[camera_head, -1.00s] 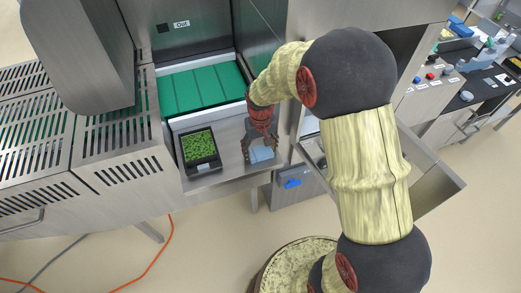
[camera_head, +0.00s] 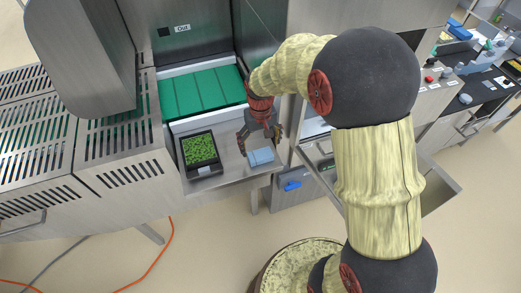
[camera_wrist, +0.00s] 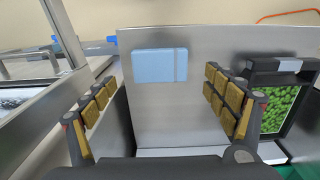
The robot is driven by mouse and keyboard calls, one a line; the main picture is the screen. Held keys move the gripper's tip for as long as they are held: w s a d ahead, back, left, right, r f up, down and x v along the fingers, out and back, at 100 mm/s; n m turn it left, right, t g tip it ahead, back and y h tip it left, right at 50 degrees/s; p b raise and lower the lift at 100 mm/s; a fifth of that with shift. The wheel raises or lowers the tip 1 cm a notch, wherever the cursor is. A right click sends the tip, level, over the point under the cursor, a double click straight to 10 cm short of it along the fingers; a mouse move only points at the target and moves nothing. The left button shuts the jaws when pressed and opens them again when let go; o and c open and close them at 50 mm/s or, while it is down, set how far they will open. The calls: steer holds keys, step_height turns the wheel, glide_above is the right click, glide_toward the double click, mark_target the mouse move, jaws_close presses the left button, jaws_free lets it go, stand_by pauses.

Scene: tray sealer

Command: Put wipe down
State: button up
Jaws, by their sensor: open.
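The wipe is a folded light blue cloth (camera_head: 261,157) lying flat on the steel shelf (camera_head: 229,178) in front of the machine's outlet. In the wrist view the wipe (camera_wrist: 159,66) lies on bare steel, ahead of and between the fingers, touching neither. My gripper (camera_head: 259,140) is open and empty, just behind the wipe in the head view. Its two padded fingers (camera_wrist: 164,97) are spread wide in the wrist view.
A black tray of green peas (camera_head: 201,151) stands on the shelf left of the wipe. Behind is the green conveyor belt (camera_head: 203,92) marked "Out". An open drawer (camera_head: 440,190) lies to the right. An orange cable (camera_head: 160,255) runs over the floor.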

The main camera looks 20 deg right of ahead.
mark_target(261, 155)
steer(key=s+r+t, duration=0.1)
steer(key=s+r, duration=0.3)
steer(key=r, duration=0.6)
steer(key=s+r+t, duration=0.2)
steer(key=s+r, duration=0.3)
steer(key=r, duration=0.4)
steer(key=s+r+t, duration=0.2)
steer(key=s+r, duration=0.3)
steer(key=s, duration=0.8)
steer(key=shift+t+p, duration=0.3)
steer(key=shift+p, duration=0.15)
steer(key=shift+r, duration=0.1)
